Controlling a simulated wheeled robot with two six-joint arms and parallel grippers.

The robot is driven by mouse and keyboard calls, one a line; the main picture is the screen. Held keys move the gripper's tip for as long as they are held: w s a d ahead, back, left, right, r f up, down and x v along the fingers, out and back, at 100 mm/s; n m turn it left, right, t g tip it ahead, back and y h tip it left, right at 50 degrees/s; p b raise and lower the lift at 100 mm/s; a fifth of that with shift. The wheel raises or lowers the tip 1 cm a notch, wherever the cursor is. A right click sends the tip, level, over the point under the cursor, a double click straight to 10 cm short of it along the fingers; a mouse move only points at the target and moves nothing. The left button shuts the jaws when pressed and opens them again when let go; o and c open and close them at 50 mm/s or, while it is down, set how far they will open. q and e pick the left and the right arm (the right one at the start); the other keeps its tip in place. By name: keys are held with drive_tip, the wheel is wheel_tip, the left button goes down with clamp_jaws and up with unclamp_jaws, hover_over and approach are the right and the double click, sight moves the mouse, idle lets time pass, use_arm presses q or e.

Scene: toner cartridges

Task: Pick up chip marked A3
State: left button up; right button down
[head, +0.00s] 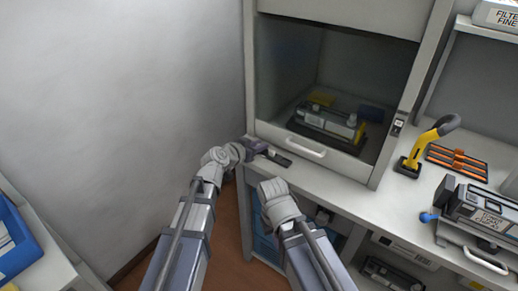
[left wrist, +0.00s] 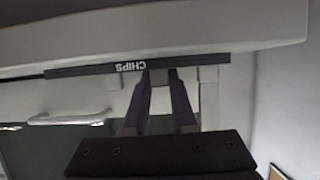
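My left gripper (head: 256,147) reaches the counter's front left corner, at the left end of a small dark strip or holder (head: 279,158). In the left wrist view this dark strip (left wrist: 90,71) carries the word CHIPS, upside down. The left fingers (left wrist: 160,78) are apart, with their tips at the strip. A small grey piece shows between the tips; I cannot tell whether it is a chip or whether it is gripped. No A3 marking is readable. My right arm ends below the counter edge, and its gripper is hidden.
A hood bay (head: 304,151) with a raised front holds a cartridge device (head: 328,122). To the right on the counter are a yellow tool (head: 419,150), an orange-striped tray (head: 456,162) and a toner cartridge (head: 482,211). A wall stands close on the left.

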use_arm(q)
clamp_jaws()
